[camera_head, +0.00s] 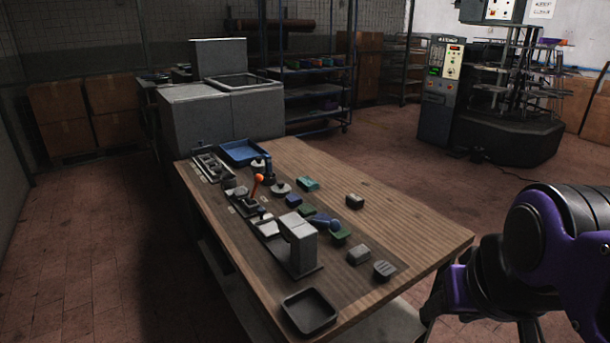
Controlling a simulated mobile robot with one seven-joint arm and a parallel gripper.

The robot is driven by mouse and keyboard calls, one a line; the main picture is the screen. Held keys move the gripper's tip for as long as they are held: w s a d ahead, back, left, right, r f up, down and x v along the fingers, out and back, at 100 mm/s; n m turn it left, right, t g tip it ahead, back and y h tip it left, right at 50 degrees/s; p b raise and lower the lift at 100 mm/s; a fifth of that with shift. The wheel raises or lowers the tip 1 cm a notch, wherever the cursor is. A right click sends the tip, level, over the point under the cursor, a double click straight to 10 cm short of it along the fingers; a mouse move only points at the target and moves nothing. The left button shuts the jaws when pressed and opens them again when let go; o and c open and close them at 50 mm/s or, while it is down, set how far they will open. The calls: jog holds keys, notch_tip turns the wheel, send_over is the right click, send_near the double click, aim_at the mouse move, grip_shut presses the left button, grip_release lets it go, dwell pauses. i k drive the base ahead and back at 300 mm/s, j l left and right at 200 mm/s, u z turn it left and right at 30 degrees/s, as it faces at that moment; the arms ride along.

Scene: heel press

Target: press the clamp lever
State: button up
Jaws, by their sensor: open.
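The clamp lever (257,183) has an orange handle and stands tilted up from a small dark fixture on the left side of the wooden table (400,233). The fixture's details are too small to make out. My gripper (482,325) is at the lower right, beyond the table's right edge, partly cut off by the bottom of the picture. Its dark fingers are apart and nothing shows between them. It is well away from the lever and touches nothing on the table.
A grey block-shaped press (298,243) stands just in front of the lever. A black tray (309,312) is at the near corner and a blue tray (243,152) at the far end. Several small coloured parts lie mid-table. The table's right side is mostly clear.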

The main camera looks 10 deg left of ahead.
aim_at(258, 178)
jog(key=i+l+u, duration=0.15)
jog(key=l+u, duration=0.15)
jog(key=u, duration=0.15)
jog(key=l+u, duration=0.25)
jog(key=u, duration=0.2)
jog(key=i+l+u, duration=0.2)
jog(key=l, duration=0.15)
jog(key=l+u, duration=0.25)
jog(key=l, duration=0.15)
